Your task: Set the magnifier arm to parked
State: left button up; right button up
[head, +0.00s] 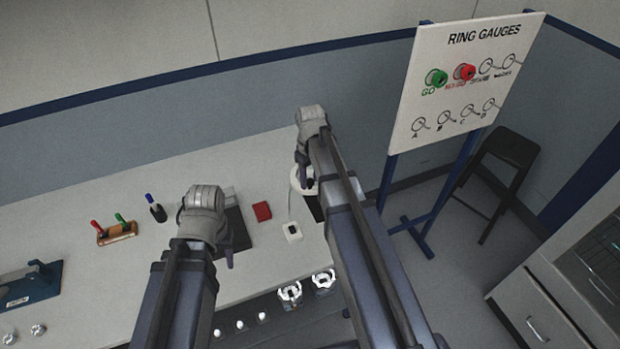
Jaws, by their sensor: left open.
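I cannot make out the magnifier arm for certain. A white, rounded thing (294,183) on the bench beneath my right gripper may be part of it, but the gripper and forearm cover most of it. My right gripper (301,165) is over the right end of the bench, and its finger opening is hidden. My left gripper (226,256) is open above a dark flat block (237,228) on the bench, and its hand covers part of that block. I cannot tell whether either gripper touches anything.
A ring gauge board (455,85) and a black stool (508,155) stand right.

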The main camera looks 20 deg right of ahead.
grip_shut()
dwell(1.1)
